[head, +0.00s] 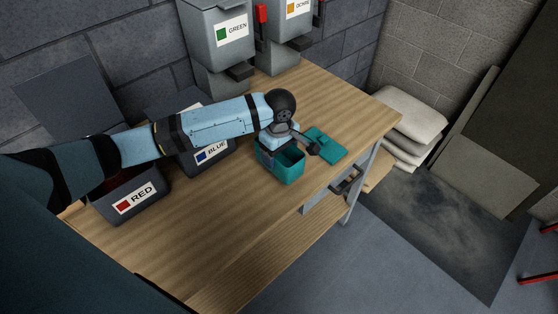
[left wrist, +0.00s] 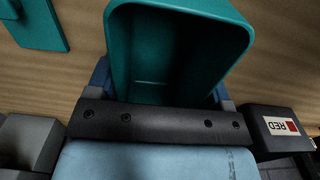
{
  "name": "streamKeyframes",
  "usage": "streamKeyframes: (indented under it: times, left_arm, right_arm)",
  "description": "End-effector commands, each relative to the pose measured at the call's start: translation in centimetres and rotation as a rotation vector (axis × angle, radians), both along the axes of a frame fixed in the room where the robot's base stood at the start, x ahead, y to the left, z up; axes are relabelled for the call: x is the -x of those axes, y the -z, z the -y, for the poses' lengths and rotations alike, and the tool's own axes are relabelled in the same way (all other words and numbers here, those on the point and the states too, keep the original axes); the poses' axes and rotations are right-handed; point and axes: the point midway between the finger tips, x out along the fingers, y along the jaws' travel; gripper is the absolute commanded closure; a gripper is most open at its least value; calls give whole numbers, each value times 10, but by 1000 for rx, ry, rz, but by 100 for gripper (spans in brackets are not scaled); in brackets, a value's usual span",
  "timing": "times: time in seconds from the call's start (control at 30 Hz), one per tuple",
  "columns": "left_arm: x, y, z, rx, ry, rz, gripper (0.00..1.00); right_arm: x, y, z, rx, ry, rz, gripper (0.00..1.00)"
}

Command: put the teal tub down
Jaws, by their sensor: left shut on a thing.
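The teal tub (head: 285,168) is upright and open-topped at the middle of the wooden table, near its front edge. My left gripper (head: 287,142) is above its back side, shut on it. The left wrist view shows the tub (left wrist: 178,55) close up, and its inside looks empty. I cannot tell whether its base touches the table or hangs just above it. A teal lid (head: 327,145) with a small handle lies flat to the right of the tub, apart from it; it also shows in the left wrist view (left wrist: 38,24). My right gripper is not in view.
A bin labelled RED (head: 135,197) and one labelled BLUE (head: 208,152) stand left on the table (head: 222,222). Dispensers labelled GREEN (head: 220,35) and another with an orange label (head: 285,22) stand at the back. The front left tabletop is clear. Sacks (head: 410,115) lie beyond the right end.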

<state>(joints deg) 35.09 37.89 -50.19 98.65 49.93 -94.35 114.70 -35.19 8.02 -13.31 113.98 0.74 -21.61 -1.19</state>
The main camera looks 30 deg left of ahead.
Motion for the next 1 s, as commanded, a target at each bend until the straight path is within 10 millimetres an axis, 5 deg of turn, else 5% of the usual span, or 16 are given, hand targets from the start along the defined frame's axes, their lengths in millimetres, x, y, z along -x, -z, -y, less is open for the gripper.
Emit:
streamKeyframes:
  times: [0.3,0.67,0.7,0.8,1.0]
  left_arm:
    - [1,40,0,-2,0,-2,71]
    - [1,43,0,-1,0,-2,71]
    - [0,44,0,-1,0,-2,17]
    - [0,44,0,0,0,-1,1]
    - [0,44,0,-1,0,-1,1]
  right_arm:
    - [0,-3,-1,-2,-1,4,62]
    - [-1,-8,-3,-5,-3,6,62]
    - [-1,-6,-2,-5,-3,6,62]
    - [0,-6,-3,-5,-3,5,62]
    - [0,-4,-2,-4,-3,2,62]
